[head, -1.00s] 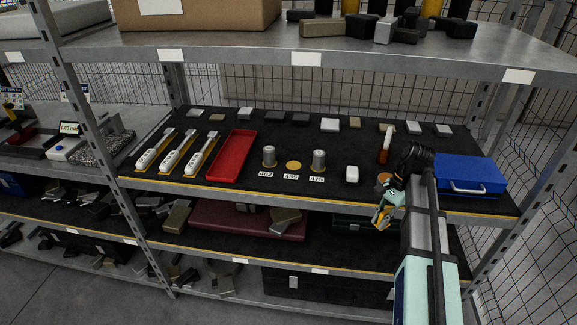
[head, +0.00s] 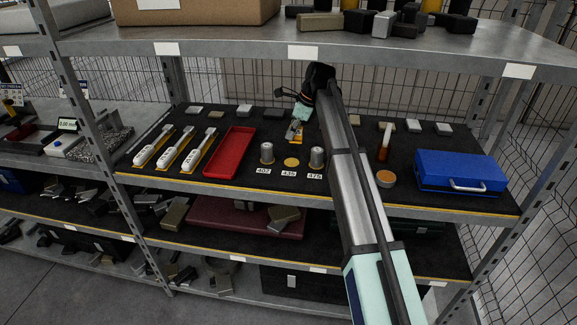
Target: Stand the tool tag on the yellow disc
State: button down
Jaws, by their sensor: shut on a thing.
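The yellow disc (head: 291,162) lies flat on the black middle shelf, behind a label reading 435. A metal cylinder (head: 267,153) stands to its left by label 402, and another metal cylinder (head: 317,157) to its right by label 475. My gripper (head: 296,130) is shut on a small yellowish piece, seemingly the tool tag (head: 297,138), and points down. In the picture it sits just above the disc, apart from it. The tag is small and partly covered by the fingers, so its tilt and height over the shelf are unclear.
A red tray (head: 231,154) and several white tools (head: 170,150) lie to the left. An orange-topped round tub (head: 385,179), an amber bottle (head: 384,145) and a blue case (head: 460,173) stand to the right. The upper shelf (head: 400,52) overhangs. Small blocks line the back.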

aim_at(301, 126)
jog(key=shift+w+a+f+p, duration=0.1)
jog(key=shift+a+f+p, duration=0.3)
jog(key=shift+f, duration=1.15)
jog(key=shift+w+a+f+p, duration=0.1)
jog(key=shift+f+p, duration=0.45)
jog(key=shift+f, duration=1)
jog(key=shift+w+a+f+p, duration=0.15)
jog(key=shift+f+p, duration=0.35)
jog(key=shift+f, duration=1.05)
jog(key=shift+s, duration=0.1)
jog(key=c, duration=1.1)
grip_release()
jog(key=shift+f, duration=0.15)
jog(key=shift+c, duration=0.2)
jog(key=b+v, duration=0.3)
jog(key=v, duration=0.9)
jog(key=shift+a+r, duration=0.15)
jog(key=shift+r, duration=0.1)
